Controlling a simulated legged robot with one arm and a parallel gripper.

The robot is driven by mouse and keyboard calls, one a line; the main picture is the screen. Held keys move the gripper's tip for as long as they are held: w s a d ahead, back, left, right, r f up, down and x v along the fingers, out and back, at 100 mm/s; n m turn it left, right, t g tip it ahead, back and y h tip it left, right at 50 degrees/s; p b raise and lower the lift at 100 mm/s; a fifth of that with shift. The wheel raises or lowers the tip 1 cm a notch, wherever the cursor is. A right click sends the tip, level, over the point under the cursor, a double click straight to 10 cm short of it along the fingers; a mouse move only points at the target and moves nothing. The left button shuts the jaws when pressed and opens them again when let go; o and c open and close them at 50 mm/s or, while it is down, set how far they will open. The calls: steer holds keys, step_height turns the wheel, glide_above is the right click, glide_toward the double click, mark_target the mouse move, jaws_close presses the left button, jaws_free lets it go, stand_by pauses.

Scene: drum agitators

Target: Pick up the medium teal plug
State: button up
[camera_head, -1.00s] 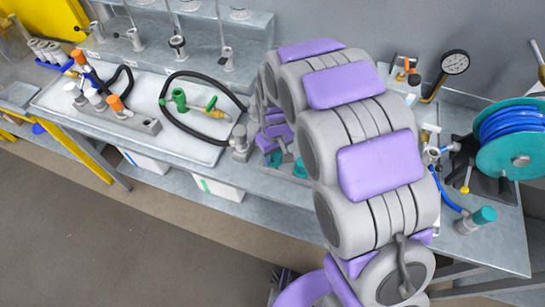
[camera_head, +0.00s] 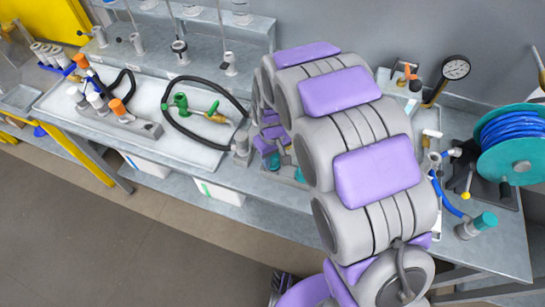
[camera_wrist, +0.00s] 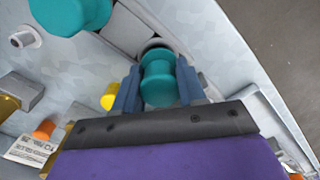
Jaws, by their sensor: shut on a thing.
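In the wrist view, a teal plug (camera_wrist: 158,82) with a flanged, spool-like shape sits between the two blue-grey fingers of my gripper (camera_wrist: 157,85). The fingers are shut on it from both sides. A larger teal plug (camera_wrist: 70,12) stands apart at the upper left of that view. In the head view, my arm hides most of the gripper, and a teal piece (camera_head: 275,161) shows just left of the arm. Whether the held plug is clear of the surface under it, I cannot tell.
The wrist view also shows a yellow plug (camera_wrist: 110,96), an orange piece (camera_wrist: 44,130) and a white label (camera_wrist: 28,150). In the head view, a black hose (camera_head: 190,82) lies left of my arm, and a blue hose reel (camera_head: 510,140) and a teal-topped fitting (camera_head: 484,221) stand right.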

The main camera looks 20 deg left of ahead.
steer(key=r, duration=0.2)
steer(key=shift+s+a+r+p, duration=0.1)
steer(key=shift+a+r+p, duration=0.2)
steer(key=shift+r+p, duration=0.1)
steer(key=s+a+r+p, duration=0.1)
steer(key=s+a, duration=0.4)
steer(key=a, duration=0.9)
steer(key=shift+s+p, duration=0.25)
steer(key=shift+p, duration=0.6)
steer(key=shift+a, duration=0.1)
